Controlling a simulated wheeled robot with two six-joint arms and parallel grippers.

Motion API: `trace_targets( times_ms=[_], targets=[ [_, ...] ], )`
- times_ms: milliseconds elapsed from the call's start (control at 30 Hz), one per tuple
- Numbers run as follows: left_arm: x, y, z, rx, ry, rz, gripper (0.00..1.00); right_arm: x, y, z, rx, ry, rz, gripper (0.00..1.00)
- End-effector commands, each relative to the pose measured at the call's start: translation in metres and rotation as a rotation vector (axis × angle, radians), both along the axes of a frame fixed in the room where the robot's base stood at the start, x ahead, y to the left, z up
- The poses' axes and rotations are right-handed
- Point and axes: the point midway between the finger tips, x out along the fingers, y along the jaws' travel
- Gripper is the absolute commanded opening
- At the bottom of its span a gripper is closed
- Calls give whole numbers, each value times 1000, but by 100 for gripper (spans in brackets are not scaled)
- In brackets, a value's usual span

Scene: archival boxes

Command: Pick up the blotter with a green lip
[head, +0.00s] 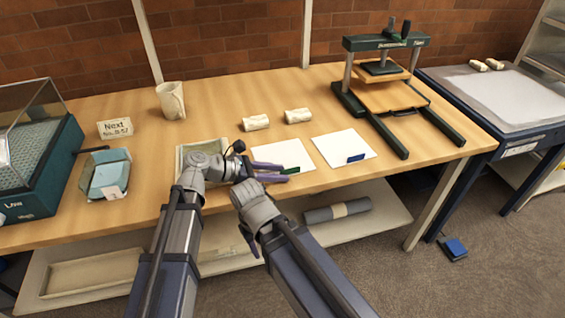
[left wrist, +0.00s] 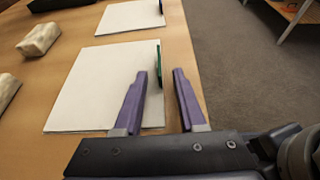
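The blotter with a green lip (head: 287,153) is a white sheet lying flat on the wooden table; its green lip (head: 291,170) is at the front right edge. It also shows in the left wrist view (left wrist: 92,85), with the green lip (left wrist: 154,112) along its right side. My left gripper (head: 287,174) is open, its purple fingers at the lip; in the left wrist view the gripper (left wrist: 163,72) has the lip partly hidden behind its left finger. Contact is unclear. My right gripper (head: 247,238) is low before the table edge, its fingers mostly hidden.
A second white blotter (head: 340,146) with a blue lip (head: 356,158) lies to the right. Two cream rolled pieces (head: 256,122) (head: 298,115) lie behind. A green press (head: 385,85) stands back right. A pale tray (head: 184,158) is beside my left wrist. A grey roll (head: 337,211) lies on the lower shelf.

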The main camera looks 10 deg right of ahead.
Motion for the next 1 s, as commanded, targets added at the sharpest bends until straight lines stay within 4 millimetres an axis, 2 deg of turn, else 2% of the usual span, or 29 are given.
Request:
trace_targets(
  times_ms=[200, 533, 1000],
  targets=[
    [0, -1, 0, 0, 0, 1, 38, 0, 0, 0, 0, 0, 0, 50],
    [0, 0, 0, 0, 0, 1, 1, 0, 0, 0, 0, 0, 0, 50],
    [0, 0, 0, 0, 0, 1, 0, 0, 0, 0, 0, 0, 0, 50]
  ],
)
